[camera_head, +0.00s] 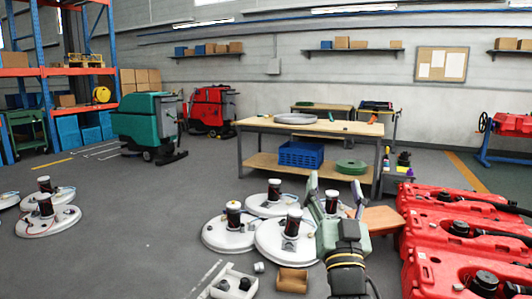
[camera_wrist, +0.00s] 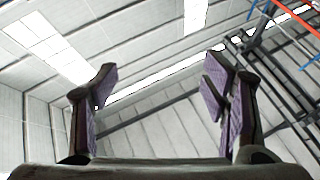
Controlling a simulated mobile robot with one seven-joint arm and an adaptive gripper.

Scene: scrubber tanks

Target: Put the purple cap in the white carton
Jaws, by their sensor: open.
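A white open carton (camera_head: 228,270) sits on the floor at the bottom of the head view, with a couple of dark round items in it. I cannot make out a purple cap for certain in either view. My gripper (camera_head: 337,192) is raised in front of the work table, right of the carton and well above it, with its fingers pointing up. In the wrist view my gripper (camera_wrist: 160,90) has its two purple-padded fingers wide apart with nothing between them. Only the roof and upper walls show behind them.
A small brown box (camera_head: 292,281) and a small grey piece (camera_head: 259,267) lie by the carton. Several white round scrubber decks (camera_head: 222,236) stand behind. Red tanks (camera_head: 440,240) fill the right. A wooden table (camera_head: 310,127) stands beyond. Floor at left centre is clear.

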